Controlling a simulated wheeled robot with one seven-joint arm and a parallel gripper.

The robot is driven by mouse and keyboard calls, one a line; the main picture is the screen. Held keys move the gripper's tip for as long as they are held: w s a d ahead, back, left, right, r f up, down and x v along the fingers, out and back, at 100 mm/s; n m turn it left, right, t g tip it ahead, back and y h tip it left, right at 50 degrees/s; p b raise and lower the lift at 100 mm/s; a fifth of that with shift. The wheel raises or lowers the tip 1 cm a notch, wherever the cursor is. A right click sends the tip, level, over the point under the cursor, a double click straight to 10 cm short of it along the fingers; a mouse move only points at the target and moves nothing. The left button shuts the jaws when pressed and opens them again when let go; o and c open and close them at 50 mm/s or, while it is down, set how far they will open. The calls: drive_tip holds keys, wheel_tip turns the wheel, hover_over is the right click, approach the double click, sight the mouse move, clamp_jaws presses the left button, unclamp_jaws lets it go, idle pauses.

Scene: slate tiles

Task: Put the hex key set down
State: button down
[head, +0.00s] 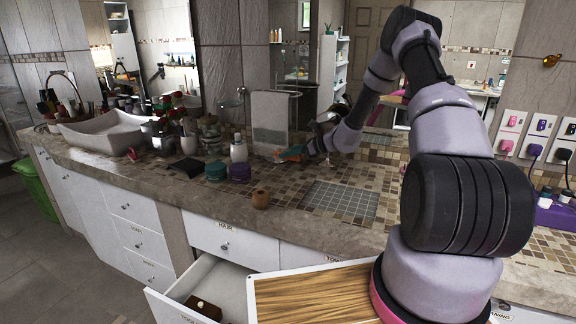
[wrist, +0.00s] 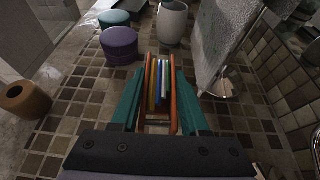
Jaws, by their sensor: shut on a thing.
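The hex key set (wrist: 158,88) has an orange case with several coloured keys, among them yellow, blue and white. My gripper (wrist: 157,95) is shut on it, with teal fingers on both sides of the case. In the head view my gripper (head: 290,153) is low over the back of the tiled counter (head: 305,176), in front of the hanging towel. The set is small and partly hidden there. I cannot tell whether its underside touches the tiles.
A purple jar (wrist: 120,45), a teal jar (wrist: 114,18) and a white bottle (wrist: 172,22) stand just beyond the set, left of the towel (wrist: 226,40). Bare tiles lie between. A drawer (head: 205,290) is open below.

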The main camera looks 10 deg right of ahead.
drive_tip(key=shift+m+t+h, duration=0.3)
drive_tip(key=shift+m+t, duration=0.1)
drive_tip(key=shift+m, duration=0.1)
drive_tip(key=r, duration=0.4)
drive_tip(key=shift+s+d+r, duration=0.2)
drive_tip(key=shift+s+d, duration=0.1)
drive_tip(key=shift+s, duration=0.1)
drive_tip(key=s+d+r+m, duration=0.1)
drive_tip(key=r, duration=0.1)
drive_tip(key=s+d+r+m+t+h, duration=0.1)
drive_tip(key=s+d+r+t+h, duration=0.1)
drive_tip(key=r, duration=0.1)
drive_tip(key=shift+r+m, duration=0.35)
drive_tip(key=shift+m, duration=0.05)
drive_tip(key=s+d+r+m+t+h, duration=0.3)
drive_tip(key=s+d+r+m+h, duration=0.1)
drive_tip(key=s+d+r+h, duration=0.1)
drive_tip(key=shift+s+d+r, duration=0.2)
drive_tip(key=shift+s+d, duration=0.6)
drive_tip(key=shift+s, duration=0.4)
drive_tip(key=shift+d, duration=0.1)
